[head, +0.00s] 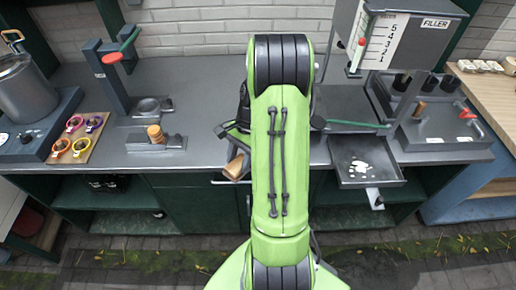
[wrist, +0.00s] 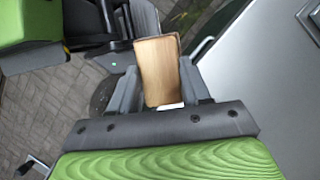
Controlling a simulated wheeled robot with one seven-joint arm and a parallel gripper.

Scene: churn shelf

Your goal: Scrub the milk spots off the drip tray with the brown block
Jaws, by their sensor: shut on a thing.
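The brown block (wrist: 157,72) is held between the two fingers of my gripper (wrist: 158,90) in the wrist view. It also shows in the head view (head: 234,167), just left of my green arm, in front of the counter's front edge. My gripper is shut on it; my arm hides most of the gripper in the head view. The drip tray (head: 350,180) is a dark, shallow tray at the counter's front edge, right of my arm. White milk spots (head: 363,168) lie on its floor. The block is apart from the tray, to its left.
The filler machine (head: 400,35) stands behind the tray. A grey unit with black knobs and a red handle (head: 440,120) is right of it. A press (head: 115,75), colored rings (head: 80,135) and a pot (head: 25,85) stand left. The counter (head: 200,90) between is mostly clear.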

